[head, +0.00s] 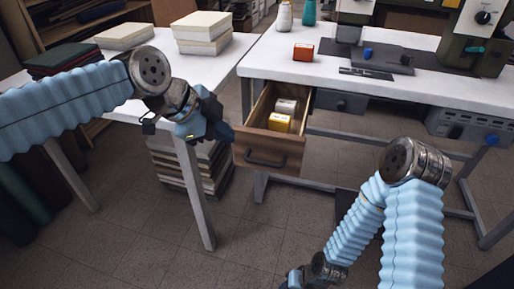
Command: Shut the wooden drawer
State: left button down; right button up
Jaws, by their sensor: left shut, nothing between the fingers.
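The wooden drawer (268,157) stands pulled out from under the right-hand white table, with its dark handle (267,162) on the front panel.
The white table (430,88) carries an orange box (303,52), thread spools and sewing machines. A left table (215,67) holds stacks of cream blocks (202,32) and dark folded cloth (66,58). More stacks stand on the floor below. Open floor lies in front of the drawer.

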pick_arm(q)
jog(key=r, duration=0.1)
send_near(262, 154)
jog(key=shift+m, duration=0.4)
jog(key=x, duration=0.5)
jog(key=shift+s+f, duration=0.1)
jog(key=shift+f, duration=0.1)
pick_arm(e)
jog(key=shift+w+d+f, duration=0.15)
jog(key=shift+d+f, duration=0.05)
jog(key=shift+d, duration=0.2)
